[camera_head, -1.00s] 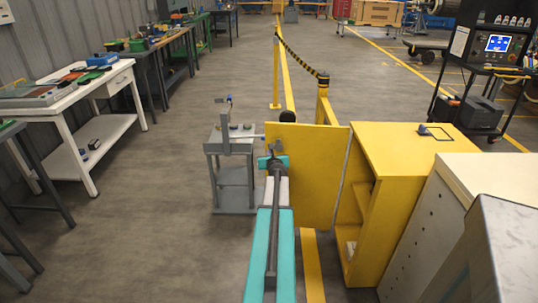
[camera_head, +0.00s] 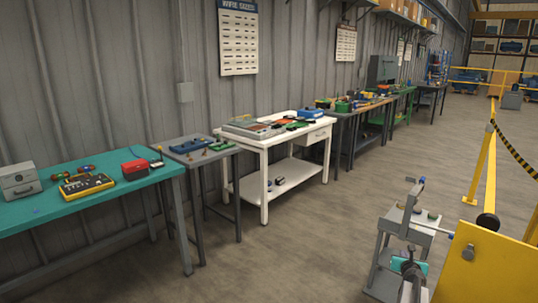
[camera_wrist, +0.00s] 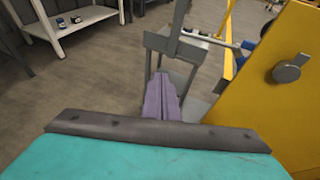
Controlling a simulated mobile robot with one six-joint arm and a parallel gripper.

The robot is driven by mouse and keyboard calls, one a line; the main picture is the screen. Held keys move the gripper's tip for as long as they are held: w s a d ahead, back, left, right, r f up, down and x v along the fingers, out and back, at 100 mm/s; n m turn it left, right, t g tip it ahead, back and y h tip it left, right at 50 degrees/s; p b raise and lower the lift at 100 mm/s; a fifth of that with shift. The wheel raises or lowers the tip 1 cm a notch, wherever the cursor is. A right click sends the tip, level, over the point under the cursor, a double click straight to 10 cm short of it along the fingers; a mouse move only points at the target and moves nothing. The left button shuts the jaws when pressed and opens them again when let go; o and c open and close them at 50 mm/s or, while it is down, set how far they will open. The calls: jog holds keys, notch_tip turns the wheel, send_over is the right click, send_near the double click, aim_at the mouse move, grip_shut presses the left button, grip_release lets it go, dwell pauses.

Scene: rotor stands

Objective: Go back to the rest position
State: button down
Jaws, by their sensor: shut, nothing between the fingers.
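My gripper (camera_wrist: 163,98) shows in the wrist view as two purple-grey fingers pressed together, with nothing between them. It points toward the grey stand (camera_wrist: 178,48), overlapping the stand's lower part in that view. In the head view the front of my arm and gripper (camera_head: 410,272) is at the lower right edge, in front of the same grey stand (camera_head: 385,262). The stand has an upright post with a blue-tipped top and small parts on its upper plate. I cannot tell the exact gap between gripper and stand.
A yellow barrier post (camera_head: 481,165) stands behind. A teal bench (camera_head: 95,200) and a white table (camera_head: 262,143) line the left wall. Floor between is clear.

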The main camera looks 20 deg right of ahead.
jog(key=w+a+f+n+y, duration=0.2)
jog(key=w+a+f, duration=0.2)
jog(key=a, duration=0.6)
jog(key=w+a+f+n+y, duration=0.2)
jog(key=w+a+f, duration=0.3)
jog(key=a, duration=0.4)
jog(key=w+a+f+n+y, duration=0.2)
jog(key=w+a+f, duration=0.2)
jog(key=a, duration=0.6)
jog(key=s+a+f+n+g+y, duration=0.15)
jog(key=a+f+n, duration=0.35)
jog(key=a, duration=0.8)
jog(key=s+a+f+n+g+y, duration=0.1)
jog(key=s+a+f+n+y, duration=0.2)
jog(key=a+f, duration=0.7)
jog(key=s+a+f+n+g+y+p, duration=0.1)
jog(key=s+a+f+n+g, duration=0.2)
jog(key=s+a+n, duration=0.6)
jog(key=s+a+f+n+g+y, duration=0.1)
jog(key=s+a+f+n+g, duration=0.3)
jog(key=s+a, duration=0.7)
jog(key=s+d+r+n+g+h, duration=0.1)
jog(key=s+r+n+g, duration=0.1)
jog(key=s+n, duration=0.7)
jog(key=s+d+r+n+g+h, duration=0.1)
jog(key=s+n+g, duration=0.3)
jog(key=s+n, duration=0.4)
jog(key=shift+s+d+r+n+h, duration=0.4)
jog(key=shift+s+h, duration=0.15)
jog(key=shift+s, duration=0.3)
